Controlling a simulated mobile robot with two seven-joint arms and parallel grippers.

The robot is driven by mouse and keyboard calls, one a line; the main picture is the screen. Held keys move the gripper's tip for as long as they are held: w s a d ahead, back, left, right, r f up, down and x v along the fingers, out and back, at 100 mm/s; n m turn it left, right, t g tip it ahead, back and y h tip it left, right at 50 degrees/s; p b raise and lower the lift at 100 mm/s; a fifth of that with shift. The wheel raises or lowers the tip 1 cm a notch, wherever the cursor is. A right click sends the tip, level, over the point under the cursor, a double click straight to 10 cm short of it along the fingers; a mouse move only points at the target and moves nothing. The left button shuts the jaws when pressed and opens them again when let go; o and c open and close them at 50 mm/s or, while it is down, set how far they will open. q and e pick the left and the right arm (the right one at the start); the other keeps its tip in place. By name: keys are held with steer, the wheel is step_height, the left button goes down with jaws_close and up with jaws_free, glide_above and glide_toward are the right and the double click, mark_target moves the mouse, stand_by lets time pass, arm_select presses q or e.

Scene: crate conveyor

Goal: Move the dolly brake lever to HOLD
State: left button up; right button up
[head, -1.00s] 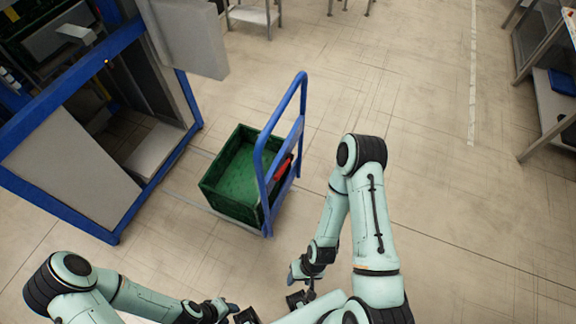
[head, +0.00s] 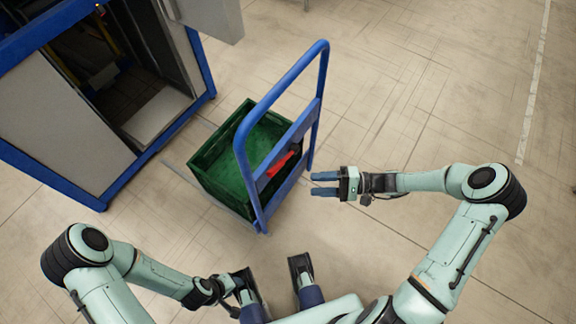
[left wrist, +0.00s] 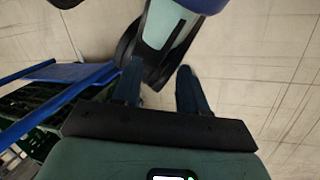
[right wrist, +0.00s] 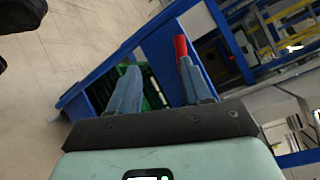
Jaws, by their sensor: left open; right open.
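The dolly's blue push frame (head: 324,75) stands upright at the near side of a green crate (head: 214,140). The red brake lever (head: 283,165) sits on the frame's lower cross panel, slanting up to the right; its marking is unreadable. My right gripper (head: 313,184) is open and empty, pointing left, just right of the frame and apart from the lever. In the right wrist view the lever's red end (right wrist: 181,46) shows just past the tip of the right-hand finger. My left gripper (left wrist: 160,82) is open and empty, low and near my base, away from the dolly.
A blue-framed machine (head: 110,190) with grey panels stands at the left, close behind the crate. The floor (head: 420,90) right of and beyond the dolly is clear, with a pale line at far right.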

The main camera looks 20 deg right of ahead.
mark_target(275, 173)
arm_select(q)
steer(key=shift+t, duration=0.5)
steer(key=w+f+b, duration=0.1)
steer(key=w+a+f+b, duration=0.1)
steer(key=w+f, duration=0.1)
steer(key=shift+w, duration=0.1)
arm_select(e)
steer(key=shift+t, duration=0.6)
steer(key=x, duration=0.4)
steer(key=w+r+x, duration=0.1)
steer(key=x, duration=0.3)
steer(key=r+x, duration=0.1)
steer(key=x, duration=0.3)
steer(key=shift+w+d, duration=0.35)
jaws_close()
